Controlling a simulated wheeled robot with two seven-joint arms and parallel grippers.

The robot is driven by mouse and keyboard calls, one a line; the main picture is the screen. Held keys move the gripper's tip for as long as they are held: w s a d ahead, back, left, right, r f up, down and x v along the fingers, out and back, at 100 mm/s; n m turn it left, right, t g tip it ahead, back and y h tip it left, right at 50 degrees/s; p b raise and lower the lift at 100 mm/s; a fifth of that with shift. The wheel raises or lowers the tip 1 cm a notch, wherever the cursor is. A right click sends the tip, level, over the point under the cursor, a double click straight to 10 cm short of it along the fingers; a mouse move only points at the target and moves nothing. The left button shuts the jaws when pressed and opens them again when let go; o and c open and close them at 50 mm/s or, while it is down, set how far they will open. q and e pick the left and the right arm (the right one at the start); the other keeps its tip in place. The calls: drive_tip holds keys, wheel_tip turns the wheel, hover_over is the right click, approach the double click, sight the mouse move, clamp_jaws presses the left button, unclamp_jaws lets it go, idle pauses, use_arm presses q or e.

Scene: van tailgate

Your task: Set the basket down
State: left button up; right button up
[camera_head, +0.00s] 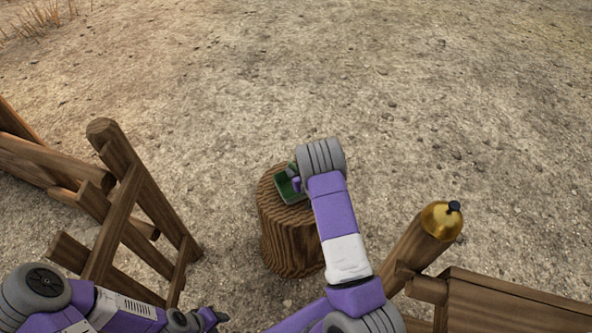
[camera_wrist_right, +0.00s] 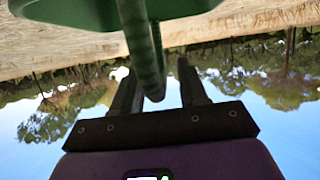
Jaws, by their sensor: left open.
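The green basket (camera_head: 290,188) sits on top of a round wooden stump (camera_head: 292,240) in the head view, partly hidden by my right arm. In the right wrist view, which looks upside down, the basket's green body (camera_wrist_right: 70,12) is at the top. Its curved green handle (camera_wrist_right: 147,50) reaches down between the fingers of my right gripper (camera_wrist_right: 158,82). These fingers stand apart, with a visible gap between the handle and the right-hand finger. My left gripper (camera_head: 215,318) is at the bottom edge of the head view, open, away from the basket.
A wooden frame of beams (camera_head: 125,215) stands at the left. Open gravel ground lies beyond the stump.

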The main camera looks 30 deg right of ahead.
drive_tip(key=shift+r, duration=0.25)
drive_tip(key=d+p+v, duration=0.1)
drive_tip(key=p+v, duration=0.3)
drive_tip(key=v, duration=0.7)
drive_tip(key=s+a+f+g+y, duration=0.1)
drive_tip(key=s+a+f+g, duration=0.2)
drive_tip(key=s+a, duration=0.4)
drive_tip(key=s+a+f+m+g+y, duration=0.1)
drive_tip(key=s+a+g, duration=0.4)
drive_tip(key=a, duration=0.5)
drive_tip(key=s+a+f+g+y, duration=0.3)
drive_tip(key=s+a+f+g, duration=0.2)
drive_tip(key=s+a, duration=0.4)
drive_tip(key=shift+f+m, duration=0.2)
drive_tip(key=shift+m, duration=0.2)
drive_tip(key=shift+s, duration=0.1)
